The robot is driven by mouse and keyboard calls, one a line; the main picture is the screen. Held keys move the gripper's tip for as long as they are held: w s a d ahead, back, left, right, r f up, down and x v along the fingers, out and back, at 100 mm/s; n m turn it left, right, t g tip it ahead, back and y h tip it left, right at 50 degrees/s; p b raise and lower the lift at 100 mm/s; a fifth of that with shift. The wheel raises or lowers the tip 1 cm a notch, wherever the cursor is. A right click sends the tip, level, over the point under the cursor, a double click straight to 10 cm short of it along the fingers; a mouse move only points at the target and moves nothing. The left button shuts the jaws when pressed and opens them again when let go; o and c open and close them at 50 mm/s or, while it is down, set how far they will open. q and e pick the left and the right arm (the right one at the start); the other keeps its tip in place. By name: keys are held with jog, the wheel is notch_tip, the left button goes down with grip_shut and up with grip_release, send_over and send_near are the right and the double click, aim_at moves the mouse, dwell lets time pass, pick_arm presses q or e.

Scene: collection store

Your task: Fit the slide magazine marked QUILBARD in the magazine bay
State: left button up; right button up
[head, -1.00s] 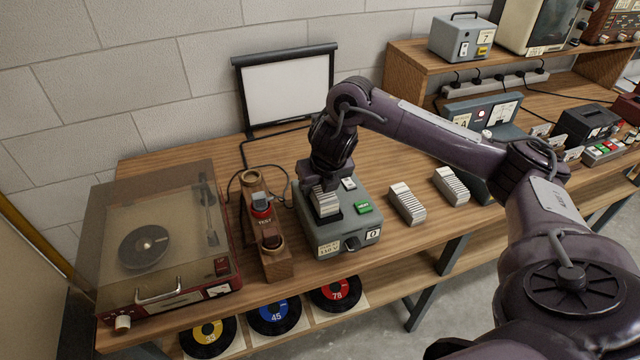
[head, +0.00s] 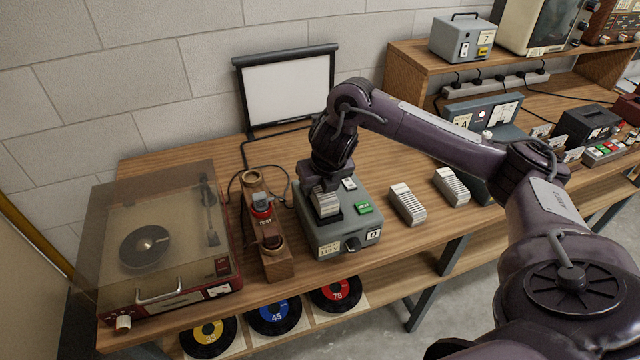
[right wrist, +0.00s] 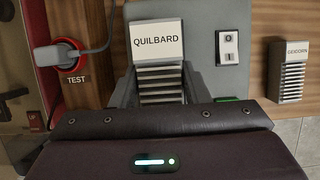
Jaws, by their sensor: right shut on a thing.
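The slide magazine marked QUILBARD (right wrist: 160,80) is a pale ribbed block with a white label at its end. My right gripper (head: 326,192) is shut on it, with a dark finger on each side in the right wrist view (right wrist: 157,88). The magazine (head: 327,204) is upright at the dark-edged magazine bay (head: 343,217) on top of the grey projector (head: 328,237). The gripper and magazine hide most of the bay, so I cannot tell how deep the magazine sits. My left gripper is not in view.
Two more magazines, (head: 407,204) and (head: 452,186), stand right of the projector; the nearer reads GEICORN in the wrist view (right wrist: 290,72). A wooden block with a TEST socket (head: 268,240) and a record player (head: 160,240) stand left. A small screen (head: 288,88) stands behind.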

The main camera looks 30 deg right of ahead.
jog(key=shift+f+b, duration=0.35)
jog(key=shift+f, duration=0.1)
jog(key=o, duration=0.8)
jog(key=shift+r, duration=0.1)
jog(key=shift+p+v, duration=0.85)
jog(key=shift+p, duration=0.1)
jog(key=p+v, duration=0.8)
jog(key=v, duration=0.1)
jog(key=shift+s+r+p, duration=0.15)
jog(key=shift+p, duration=0.25)
jog(key=shift+a, duration=0.1)
